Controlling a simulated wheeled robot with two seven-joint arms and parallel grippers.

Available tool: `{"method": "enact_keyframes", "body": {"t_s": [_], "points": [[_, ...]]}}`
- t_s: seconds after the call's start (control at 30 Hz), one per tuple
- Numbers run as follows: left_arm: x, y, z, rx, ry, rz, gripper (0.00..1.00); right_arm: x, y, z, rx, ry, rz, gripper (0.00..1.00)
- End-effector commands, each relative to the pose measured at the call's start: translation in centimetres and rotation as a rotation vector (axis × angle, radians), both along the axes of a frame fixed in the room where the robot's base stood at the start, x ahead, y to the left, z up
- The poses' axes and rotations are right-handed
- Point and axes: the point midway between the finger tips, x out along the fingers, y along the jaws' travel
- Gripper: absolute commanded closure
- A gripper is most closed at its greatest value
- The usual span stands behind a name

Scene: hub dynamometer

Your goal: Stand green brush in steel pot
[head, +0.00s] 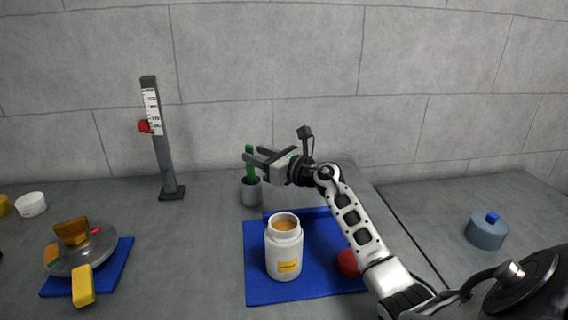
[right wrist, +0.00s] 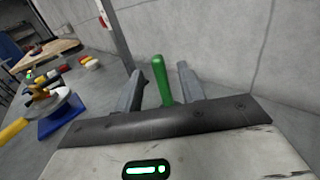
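The green brush (head: 251,164) stands upright with its lower end inside the steel pot (head: 251,193), behind the blue mat. My right gripper (head: 253,155) is at the upper part of the brush, above the pot. In the right wrist view the green handle (right wrist: 162,82) shows between the two fingers (right wrist: 162,88), which are apart with gaps visible beside the handle. The pot is not visible in the right wrist view. My left gripper is in neither view.
A white jar (head: 284,250) with orange-brown contents stands on the blue mat (head: 262,288), near a red object (head: 348,263). A gauge post (head: 160,140) stands at the back left. A hub on another blue mat (head: 122,255) is at left. A blue-grey weight (head: 487,232) is at right.

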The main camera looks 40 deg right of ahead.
Motion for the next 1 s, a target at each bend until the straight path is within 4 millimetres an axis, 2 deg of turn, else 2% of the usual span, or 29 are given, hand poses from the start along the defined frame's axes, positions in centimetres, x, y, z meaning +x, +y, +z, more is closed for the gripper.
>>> {"method": "enact_keyframes", "body": {"t_s": [0.4,0.6,0.8,1.0], "points": [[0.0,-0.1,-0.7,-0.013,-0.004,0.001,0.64,-9.4,-2.2,-0.3,-0.004,0.004,0.002,0.61],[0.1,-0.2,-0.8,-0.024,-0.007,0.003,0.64,-12.9,-3.0,-0.2,0.000,0.002,0.001,0.61],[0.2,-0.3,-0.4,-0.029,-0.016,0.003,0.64,-14.3,-3.4,0.0,0.001,0.001,0.002,0.61],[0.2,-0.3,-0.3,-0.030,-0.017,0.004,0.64,-14.5,-3.4,0.1,0.000,0.001,0.001,0.61]]}}
